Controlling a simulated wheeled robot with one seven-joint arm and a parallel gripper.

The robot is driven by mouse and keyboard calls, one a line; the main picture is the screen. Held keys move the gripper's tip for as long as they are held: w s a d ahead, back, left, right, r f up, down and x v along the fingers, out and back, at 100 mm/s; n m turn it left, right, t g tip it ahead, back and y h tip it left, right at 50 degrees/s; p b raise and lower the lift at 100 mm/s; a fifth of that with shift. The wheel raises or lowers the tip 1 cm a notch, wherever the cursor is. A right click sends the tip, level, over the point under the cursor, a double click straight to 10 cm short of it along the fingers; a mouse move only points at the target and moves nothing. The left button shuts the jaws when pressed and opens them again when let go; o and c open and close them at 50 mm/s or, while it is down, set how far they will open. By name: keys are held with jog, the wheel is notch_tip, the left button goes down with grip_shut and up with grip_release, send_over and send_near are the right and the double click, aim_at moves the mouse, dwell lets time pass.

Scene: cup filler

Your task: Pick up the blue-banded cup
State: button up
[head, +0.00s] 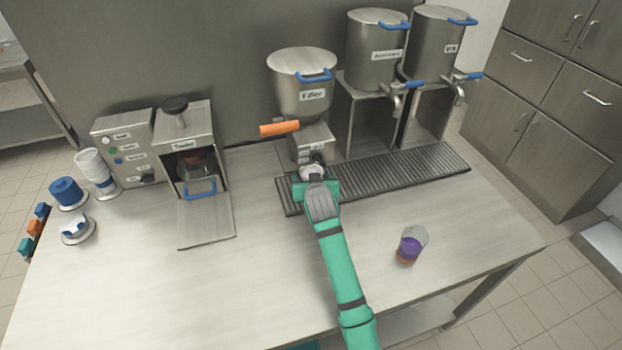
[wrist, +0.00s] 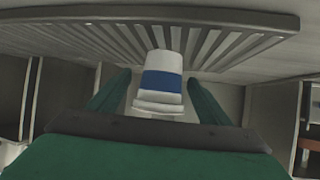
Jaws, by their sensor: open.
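The blue-banded cup (wrist: 162,85) is white with a wide blue band and shows between my two green fingers in the wrist view. Its narrow end is against the grey slatted drip tray (wrist: 70,38), and its wider rim is toward my gripper's palm. In the head view the cup (head: 311,172) is a small white shape under the filler, mostly hidden by my gripper (head: 315,182). My fingers are open, one on each side of the cup (wrist: 159,78), with a gap visible on each side.
The steel filler hopper (head: 302,85) with an orange handle (head: 279,128) stands right above the cup. Two dispensers with blue taps stand right of it. A cup stack (head: 92,168) and a sealing machine (head: 185,150) are left. A purple-filled cup (head: 410,247) stands front right.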

jog(key=shift+x, duration=1.9)
jog(key=shift+a, duration=0.1)
jog(key=shift+c, duration=0.6)
jog(key=c, duration=1.3)
jog(key=shift+r, duration=0.1)
